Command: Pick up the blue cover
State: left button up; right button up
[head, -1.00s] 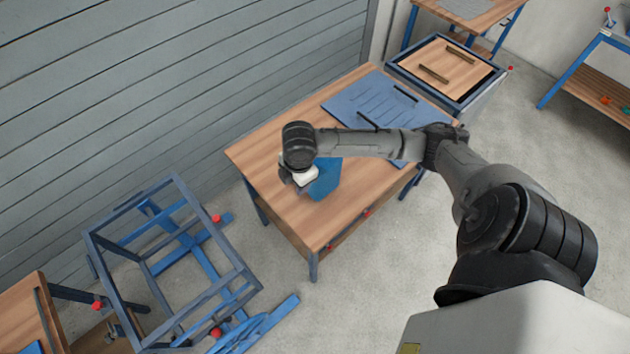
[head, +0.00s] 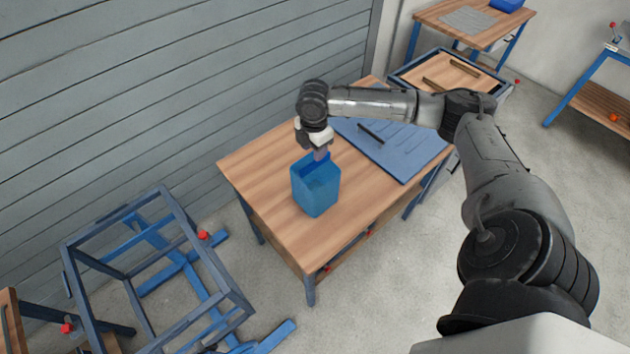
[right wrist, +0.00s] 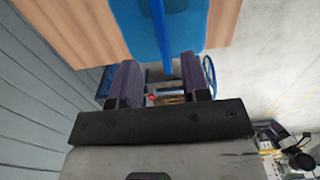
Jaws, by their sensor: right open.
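The blue cover (head: 315,189) is a blue, box-like shape standing on the wooden table, with an open-looking upper edge. My right gripper (head: 319,153) is open at the cover's far upper rim. In the right wrist view, the cover (right wrist: 190,32) fills the top, and a narrow blue edge of it points down toward the gap between the two dark fingers (right wrist: 161,84). The fingers stand apart on either side of this edge's line. I cannot tell whether they touch the cover. My left gripper is not in view.
The wooden table (head: 262,170) has bare room left of the cover. A blue mat (head: 400,150) with a dark bar (head: 370,134) lies to the right. A blue-grey frame (head: 80,255) stands at lower left. A grey slatted wall (head: 150,90) runs behind.

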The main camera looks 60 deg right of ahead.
aim_at(315, 182)
jog(key=shift+s+f, duration=0.15)
jog(key=shift+f, duration=1.4)
jog(key=shift+s+f, duration=0.1)
jog(key=shift+f, duration=1.45)
jog(key=shift+c, duration=0.3)
grip_shut()
